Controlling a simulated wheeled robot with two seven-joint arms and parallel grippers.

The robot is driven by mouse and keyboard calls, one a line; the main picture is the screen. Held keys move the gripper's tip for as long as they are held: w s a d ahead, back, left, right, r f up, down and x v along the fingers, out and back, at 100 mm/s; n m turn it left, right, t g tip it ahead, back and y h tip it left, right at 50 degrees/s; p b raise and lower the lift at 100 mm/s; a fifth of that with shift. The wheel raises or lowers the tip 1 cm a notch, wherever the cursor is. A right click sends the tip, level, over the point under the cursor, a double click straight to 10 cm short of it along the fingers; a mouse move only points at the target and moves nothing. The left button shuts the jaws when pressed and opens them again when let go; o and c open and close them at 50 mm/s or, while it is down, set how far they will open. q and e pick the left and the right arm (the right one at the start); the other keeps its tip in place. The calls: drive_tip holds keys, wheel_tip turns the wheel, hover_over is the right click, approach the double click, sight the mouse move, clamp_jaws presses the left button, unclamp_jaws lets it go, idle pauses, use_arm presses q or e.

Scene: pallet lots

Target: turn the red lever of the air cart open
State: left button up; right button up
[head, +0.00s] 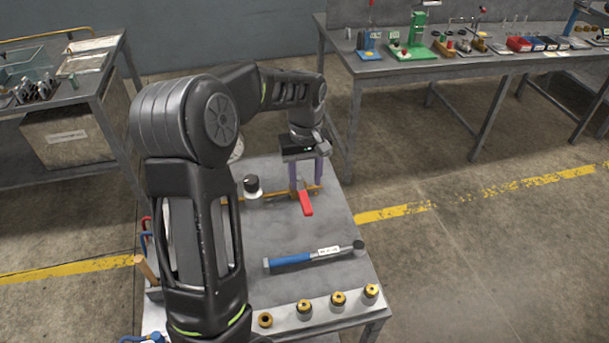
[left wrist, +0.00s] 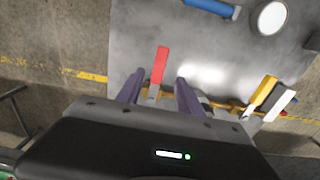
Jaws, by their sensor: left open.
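The red lever (head: 306,204) sticks out toward the near side from a brass pipe (head: 272,194) near the far edge of the grey cart top (head: 230,235). My left gripper (head: 305,190) is open, pointing down at the lever's far end. In the left wrist view the red lever (left wrist: 160,66) shows between and beyond the two purple fingers (left wrist: 158,92), nearer the left one. I cannot tell whether a finger touches it. The lever's pivot is partly hidden by the gripper. My right gripper is not in view.
A blue-handled tool (head: 315,256) lies on the cart, with several brass-topped fittings (head: 304,309) along its near edge. A black-topped gauge or knob (head: 252,186) stands left of the lever. Workbenches (head: 440,65) stand behind; open floor lies right.

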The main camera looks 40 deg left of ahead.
sight(305, 201)
use_arm(q)
drive_tip(key=shift+w+a+r, duration=0.1)
drive_tip(key=shift+w+r, duration=0.05)
drive_tip(key=shift+w, duration=0.05)
drive_tip(key=shift+s, duration=0.15)
drive_tip(key=shift+f+p, duration=0.75)
drive_tip(key=shift+f, duration=3.15)
drive_tip(key=shift+c, duration=0.2)
clamp_jaws()
